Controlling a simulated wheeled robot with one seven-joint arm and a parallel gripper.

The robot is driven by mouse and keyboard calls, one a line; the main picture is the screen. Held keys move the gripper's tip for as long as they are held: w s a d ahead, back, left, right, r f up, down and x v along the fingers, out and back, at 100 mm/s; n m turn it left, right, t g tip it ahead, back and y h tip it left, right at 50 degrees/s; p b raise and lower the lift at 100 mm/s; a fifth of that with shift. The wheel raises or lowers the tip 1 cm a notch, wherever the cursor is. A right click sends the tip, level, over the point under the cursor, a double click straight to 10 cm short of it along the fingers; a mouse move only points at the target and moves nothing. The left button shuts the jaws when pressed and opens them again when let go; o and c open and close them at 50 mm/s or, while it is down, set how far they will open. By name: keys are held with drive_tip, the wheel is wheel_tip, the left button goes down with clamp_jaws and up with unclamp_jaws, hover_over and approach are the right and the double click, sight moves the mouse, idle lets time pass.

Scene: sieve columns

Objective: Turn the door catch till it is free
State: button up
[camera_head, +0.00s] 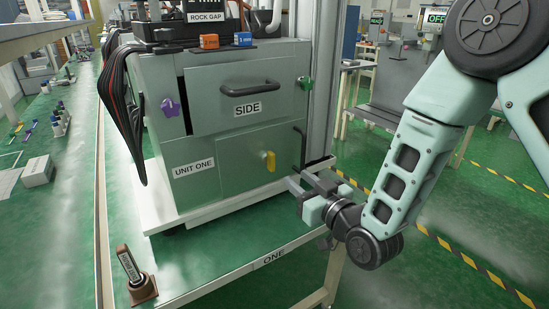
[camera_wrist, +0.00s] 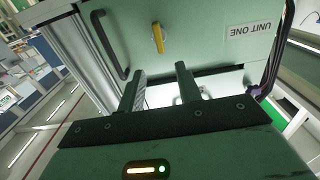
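The grey-green machine has a lower door marked UNIT ONE (camera_head: 222,163). A yellow catch (camera_head: 268,160) stands on that door, roughly upright; it also shows in the wrist view (camera_wrist: 158,38), above the fingertips. A purple knob (camera_head: 170,107) is at the machine's upper left and a green knob (camera_head: 305,83) at its upper right. I cannot tell for certain which one the task means. My gripper (camera_head: 301,180) is open and empty, in front of the door's lower right. In the wrist view its fingers (camera_wrist: 160,75) point towards the door, apart from the yellow catch.
A black upright handle (camera_head: 300,146) is at the lower door's right edge, close to my gripper. The SIDE panel (camera_head: 246,108) above has a black handle. The machine stands on a white base on a green bench (camera_head: 214,275). A small labelled brown stand (camera_head: 137,279) is at the front left.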

sight(274, 159)
drive_tip(key=p+x, duration=0.1)
drive_tip(key=x, duration=1)
drive_tip(key=shift+w+a+p, duration=0.1)
drive_tip(key=shift+a+p, duration=0.05)
drive_tip(key=shift+p, duration=0.15)
clamp_jaws()
